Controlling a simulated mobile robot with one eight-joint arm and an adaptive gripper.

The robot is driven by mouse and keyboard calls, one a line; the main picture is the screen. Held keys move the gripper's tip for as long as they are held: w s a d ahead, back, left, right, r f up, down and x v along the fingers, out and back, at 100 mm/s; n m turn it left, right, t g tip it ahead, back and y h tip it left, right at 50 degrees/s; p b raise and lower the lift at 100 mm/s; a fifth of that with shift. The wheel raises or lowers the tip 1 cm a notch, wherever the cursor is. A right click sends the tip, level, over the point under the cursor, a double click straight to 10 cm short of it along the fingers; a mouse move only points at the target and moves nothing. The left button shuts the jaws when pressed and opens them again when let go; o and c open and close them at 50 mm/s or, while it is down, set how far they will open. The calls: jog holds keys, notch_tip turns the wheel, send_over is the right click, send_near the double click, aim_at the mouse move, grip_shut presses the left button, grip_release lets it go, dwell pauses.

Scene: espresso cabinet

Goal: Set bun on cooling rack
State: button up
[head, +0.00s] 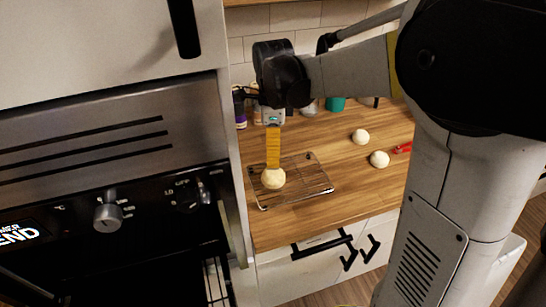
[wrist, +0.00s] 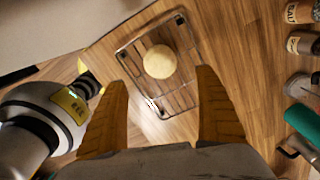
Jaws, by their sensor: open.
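A pale round bun (head: 273,179) sits on the wire cooling rack (head: 307,181) on the wooden counter. In the wrist view the bun (wrist: 160,61) rests on the rack (wrist: 178,101), ahead of and between the lines of my two yellow fingers. My gripper (head: 273,163) points down just above the bun, and its fingers are spread wide in the wrist view (wrist: 162,79). I see nothing held between them. Whether a finger touches the bun is hard to tell in the head view. Two more pale buns, one (head: 360,136) farther back and one (head: 379,159) nearer, lie on the counter right of the rack.
A red object (head: 403,148) lies beside the nearer loose bun. Jars (head: 240,108) and a teal cup (head: 336,104) stand along the back wall. The oven (head: 110,205) and its tall cabinet border the counter's left. Bare counter lies between rack and loose buns.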

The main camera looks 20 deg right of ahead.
jog(key=s+r+n+t, duration=0.2)
jog(key=s+n+t, duration=0.1)
jog(key=s+n, duration=0.5)
jog(key=s+r+n+t, duration=0.3)
jog(key=s+n, duration=0.6)
jog(key=n, duration=0.4)
jog(key=shift+d+r+n+t, duration=0.35)
jog(key=shift+d+t, duration=0.1)
jog(key=shift+t, duration=0.15)
